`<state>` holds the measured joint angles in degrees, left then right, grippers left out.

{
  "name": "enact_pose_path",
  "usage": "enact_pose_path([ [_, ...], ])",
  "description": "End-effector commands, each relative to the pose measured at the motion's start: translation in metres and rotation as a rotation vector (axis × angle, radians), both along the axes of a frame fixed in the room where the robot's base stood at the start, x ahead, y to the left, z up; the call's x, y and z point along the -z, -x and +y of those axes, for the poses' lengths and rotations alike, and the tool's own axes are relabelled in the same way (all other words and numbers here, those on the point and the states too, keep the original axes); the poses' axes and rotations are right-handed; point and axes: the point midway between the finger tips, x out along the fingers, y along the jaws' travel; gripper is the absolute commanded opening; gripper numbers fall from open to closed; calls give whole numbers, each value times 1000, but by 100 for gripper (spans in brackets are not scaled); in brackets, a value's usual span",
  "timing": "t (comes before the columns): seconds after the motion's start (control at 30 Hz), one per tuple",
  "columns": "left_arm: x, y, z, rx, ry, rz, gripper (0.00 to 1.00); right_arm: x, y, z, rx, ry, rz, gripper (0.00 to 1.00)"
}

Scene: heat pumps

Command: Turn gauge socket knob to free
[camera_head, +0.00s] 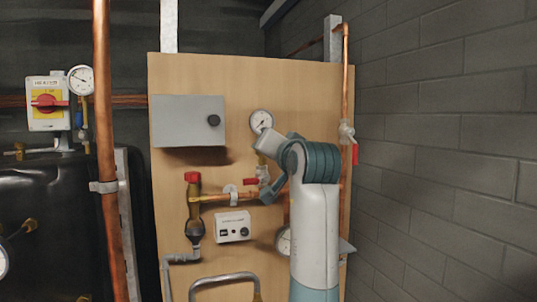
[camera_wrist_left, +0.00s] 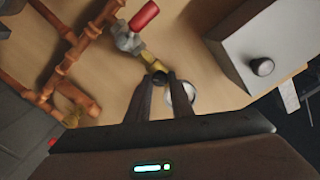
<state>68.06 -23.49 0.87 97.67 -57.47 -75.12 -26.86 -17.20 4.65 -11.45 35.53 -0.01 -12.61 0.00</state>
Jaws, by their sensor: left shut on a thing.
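The gauge socket's black knob (camera_wrist_left: 160,77) sits at the end of a brass fitting (camera_wrist_left: 150,60) beside the round gauge (camera_wrist_left: 183,95) in the left wrist view. My left gripper (camera_wrist_left: 158,80) has its two dark fingers on either side of this knob and is shut on it. In the head view the gauge (camera_head: 261,121) shows above my white and teal left arm, whose wrist hides the knob and the fingertips. Which way the knob is turned cannot be told. My right gripper is in neither view.
A red-handled valve (camera_wrist_left: 142,17) sits close to the brass fitting. A grey box (camera_head: 185,120) with a black dial, copper pipes and a white control box (camera_head: 232,226) are on the wooden board (camera_head: 320,80). A brick wall (camera_head: 450,150) stands on the right.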

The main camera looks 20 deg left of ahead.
Motion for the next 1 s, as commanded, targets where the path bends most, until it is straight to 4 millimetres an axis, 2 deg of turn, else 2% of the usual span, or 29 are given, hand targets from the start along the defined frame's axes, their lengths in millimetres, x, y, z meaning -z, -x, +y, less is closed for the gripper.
enact_pose_path([
  [0.03, 5, -1, 0, -1, 39, -19, 0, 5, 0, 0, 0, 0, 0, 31],
  [0.6, 7, -1, 0, -2, 476, -310, 0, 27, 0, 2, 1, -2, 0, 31],
  [1.0, 6, -1, 0, -3, 642, -422, 0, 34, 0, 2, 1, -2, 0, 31],
])
